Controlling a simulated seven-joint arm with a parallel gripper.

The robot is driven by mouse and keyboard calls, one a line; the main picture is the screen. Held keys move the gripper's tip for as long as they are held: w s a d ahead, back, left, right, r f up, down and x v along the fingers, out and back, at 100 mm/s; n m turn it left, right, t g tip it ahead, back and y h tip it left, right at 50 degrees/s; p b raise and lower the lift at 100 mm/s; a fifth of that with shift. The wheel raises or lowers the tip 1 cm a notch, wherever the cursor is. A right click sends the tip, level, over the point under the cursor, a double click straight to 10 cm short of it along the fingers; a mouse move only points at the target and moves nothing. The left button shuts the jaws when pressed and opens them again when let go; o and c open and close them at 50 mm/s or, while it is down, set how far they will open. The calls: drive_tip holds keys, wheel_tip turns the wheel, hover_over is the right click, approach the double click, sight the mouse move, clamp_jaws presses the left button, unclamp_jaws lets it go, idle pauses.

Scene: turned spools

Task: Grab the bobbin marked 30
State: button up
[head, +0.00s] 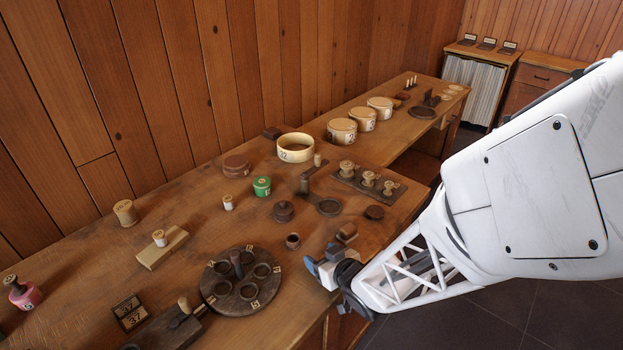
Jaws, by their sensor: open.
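Several bobbins stand on the wooden workbench (205,235). A pale wooden bobbin (125,213) is at the left, and a small pale one (160,238) stands on a light wood block. Another small pale one (228,203) stands near a green bobbin (262,187) with a pale label. A pink bobbin (24,294) with a dark knob is at the far left. The marks are too small to read surely, so I cannot tell which is 30. My gripper (318,268) is open over the bench's front edge, right of the round dark rack, apart from these bobbins.
The round dark rack (240,285) with several cups and a number block (130,313) stand at the front. A round box (295,148) and a pegged board (366,182) stand behind. Bare bench lies between the bobbins and the rack.

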idle(0.4)
drive_tip(key=c, duration=1)
drive_tip(key=shift+r, duration=0.1)
drive_tip(key=shift+r, duration=0.75)
wheel_tip(320, 180, up, 2)
drive_tip(key=shift+r, duration=0.1)
drive_tip(key=s+d+r, duration=0.1)
drive_tip(key=s+d, duration=0.2)
drive_tip(key=s, duration=1.2)
drive_tip(key=shift+s+d, duration=0.15)
drive_tip(key=shift+d, duration=0.05)
drive_tip(key=shift+s+r, duration=0.1)
drive_tip(key=shift+s, duration=0.1)
